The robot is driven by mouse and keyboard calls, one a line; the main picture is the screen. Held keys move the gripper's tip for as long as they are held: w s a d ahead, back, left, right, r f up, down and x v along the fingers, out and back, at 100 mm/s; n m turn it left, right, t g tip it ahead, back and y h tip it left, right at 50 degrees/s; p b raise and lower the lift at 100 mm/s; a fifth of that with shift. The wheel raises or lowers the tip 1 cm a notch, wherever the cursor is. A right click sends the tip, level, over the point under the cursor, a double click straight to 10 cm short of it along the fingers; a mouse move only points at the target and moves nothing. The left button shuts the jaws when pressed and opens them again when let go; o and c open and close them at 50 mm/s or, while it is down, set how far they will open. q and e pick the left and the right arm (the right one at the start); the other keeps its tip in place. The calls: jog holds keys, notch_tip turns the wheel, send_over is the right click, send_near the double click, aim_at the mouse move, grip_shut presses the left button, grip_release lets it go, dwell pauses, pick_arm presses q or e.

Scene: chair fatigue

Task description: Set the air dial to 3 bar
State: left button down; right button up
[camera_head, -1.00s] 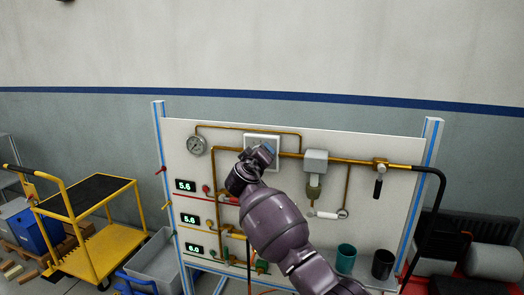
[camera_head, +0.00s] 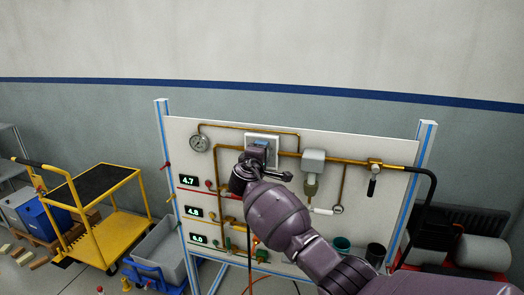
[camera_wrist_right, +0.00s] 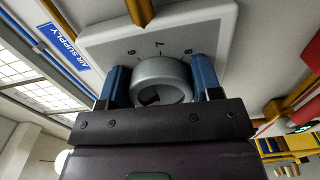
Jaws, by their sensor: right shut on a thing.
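The air dial is a round grey knob (camera_wrist_right: 150,72) on a white plate (camera_head: 277,137) on the upper part of the panel. Numbers, among them 7 and 8, are printed around it in the right wrist view. My right gripper (camera_wrist_right: 160,82) has its blue fingers on both sides of the knob and is shut on it. In the head view the right gripper (camera_head: 259,151) hides the knob. Displays at the panel's left read about 4.7 (camera_head: 188,180) and 4.8 (camera_head: 194,212); the lowest (camera_head: 198,239) is too small to read surely. My left gripper is not in view.
A round gauge (camera_head: 200,143) sits left of the plate. Brass pipes (camera_head: 340,160) and a grey filter unit (camera_head: 313,161) stand out from the panel on the right. A yellow cart (camera_head: 105,190) stands left.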

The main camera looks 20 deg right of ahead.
dwell(0.3)
jog(key=o, duration=0.9)
jog(key=shift+a, duration=0.1)
jog(key=v, duration=1)
jog(key=shift+s+a+b, duration=0.2)
jog(key=shift+s+b, duration=0.1)
jog(key=shift+b, duration=0.05)
